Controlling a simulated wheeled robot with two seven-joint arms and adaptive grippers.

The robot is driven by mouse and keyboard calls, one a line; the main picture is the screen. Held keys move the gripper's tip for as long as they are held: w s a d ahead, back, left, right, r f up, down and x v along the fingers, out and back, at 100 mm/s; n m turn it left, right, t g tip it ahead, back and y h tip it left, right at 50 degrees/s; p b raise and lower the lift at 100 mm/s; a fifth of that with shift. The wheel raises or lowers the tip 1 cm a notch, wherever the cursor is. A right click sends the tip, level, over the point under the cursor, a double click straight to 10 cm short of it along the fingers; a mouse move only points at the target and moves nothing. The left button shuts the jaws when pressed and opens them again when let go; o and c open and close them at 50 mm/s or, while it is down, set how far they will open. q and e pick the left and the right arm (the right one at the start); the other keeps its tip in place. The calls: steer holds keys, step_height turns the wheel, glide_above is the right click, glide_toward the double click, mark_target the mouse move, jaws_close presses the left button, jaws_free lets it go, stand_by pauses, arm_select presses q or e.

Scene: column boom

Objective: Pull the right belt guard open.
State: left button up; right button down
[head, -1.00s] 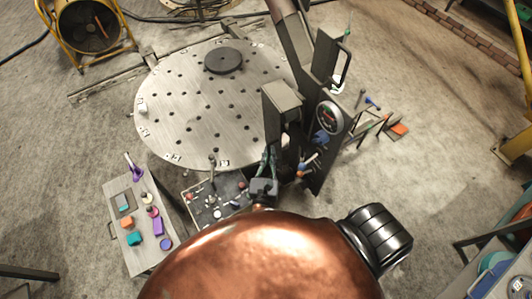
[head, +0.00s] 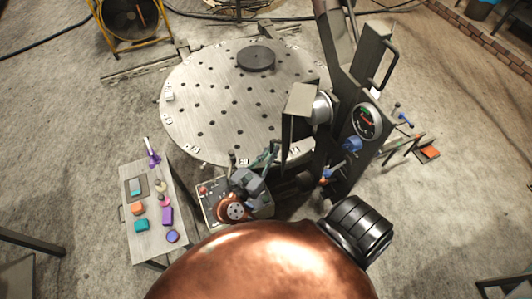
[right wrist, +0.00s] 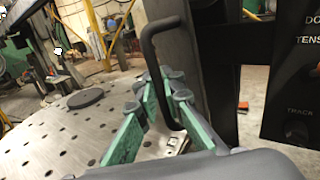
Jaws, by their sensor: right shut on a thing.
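A grey belt guard (head: 299,102) stands on the left side of the dark column, with a gap between them. A silver round drum (head: 321,108) shows in that gap. My right gripper (head: 268,157) is at the guard's lower left. In the right wrist view, its green fingers (right wrist: 160,112) are shut on the lower part of a black bar handle (right wrist: 150,45). The fingers partly cover the handle's lower end. A second grey plate with a black handle (head: 382,62) is on the column's right side. My left gripper is not in view.
A round perforated table (head: 215,110) with a dark disc (head: 256,57) lies left of the column. A gauge (head: 367,121) is on the column's front panel. A small side table (head: 150,237) with coloured items stands at the left. Tools lie at the right.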

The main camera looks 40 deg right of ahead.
steer(key=shift+w+r, duration=0.1)
steer(key=shift+w, duration=0.05)
steer(key=c, duration=2.3)
jaws_free()
steer(key=shift+c, duration=0.2)
